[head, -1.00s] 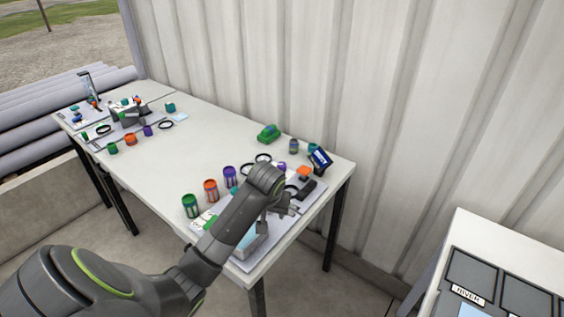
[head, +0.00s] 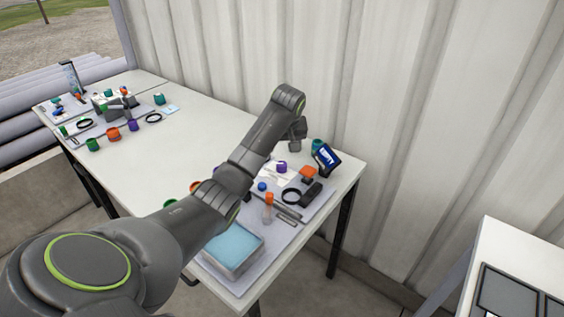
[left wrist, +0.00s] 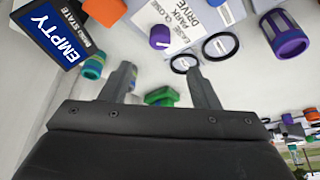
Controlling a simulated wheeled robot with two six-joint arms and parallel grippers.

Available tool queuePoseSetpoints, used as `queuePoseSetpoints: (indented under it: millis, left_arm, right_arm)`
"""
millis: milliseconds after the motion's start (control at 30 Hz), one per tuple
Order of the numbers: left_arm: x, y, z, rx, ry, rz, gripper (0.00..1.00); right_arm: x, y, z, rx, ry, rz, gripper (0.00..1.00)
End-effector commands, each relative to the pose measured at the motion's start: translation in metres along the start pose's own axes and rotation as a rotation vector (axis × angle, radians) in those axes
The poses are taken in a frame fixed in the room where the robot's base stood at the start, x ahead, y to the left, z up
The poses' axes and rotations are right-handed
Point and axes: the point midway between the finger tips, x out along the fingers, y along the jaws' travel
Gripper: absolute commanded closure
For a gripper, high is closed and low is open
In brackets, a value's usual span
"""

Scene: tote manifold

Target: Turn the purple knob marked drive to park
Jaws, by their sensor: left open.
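The purple knob (head: 281,167) stands on a white card on the table's near part in the head view. In the left wrist view the purple knob (left wrist: 160,37) sits on the white card (left wrist: 190,20), which has printed words including DRIVE and PARK. My left gripper (head: 297,134) is above the table's back edge, near the knob. In the left wrist view my left gripper (left wrist: 160,70) is open and empty, and the knob appears beyond the fingertips, apart from them. Which way the knob points is too small to tell. My right gripper is in neither view.
A tilted EMPTY sign (head: 326,158), a teal container (left wrist: 93,66) and an orange block (head: 308,173) stand close to the knob. Black rings (left wrist: 217,46), a purple container (left wrist: 285,33) and a green object (left wrist: 162,97) lie around. The corrugated wall (head: 400,100) rises behind the table.

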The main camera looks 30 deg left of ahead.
Motion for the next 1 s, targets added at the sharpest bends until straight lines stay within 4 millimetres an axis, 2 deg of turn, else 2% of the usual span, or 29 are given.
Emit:
queuePoseSetpoints:
  millis: [100,500,733,1000]
  left_arm:
    - [0.025,0.0,0.001,0.0,-0.003,-0.002,0.44]
    - [0.088,0.0,0.001,0.0,-0.001,-0.001,0.44]
    - [0.106,0.0,0.0,0.002,0.0,0.0,0.44]
    - [0.111,0.0,0.0,0.002,0.002,0.001,0.44]
  right_arm:
    - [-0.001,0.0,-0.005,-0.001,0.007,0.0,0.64]
    - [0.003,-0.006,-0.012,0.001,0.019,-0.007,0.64]
    - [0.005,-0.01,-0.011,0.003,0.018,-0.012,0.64]
    - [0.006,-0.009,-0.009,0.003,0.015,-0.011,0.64]
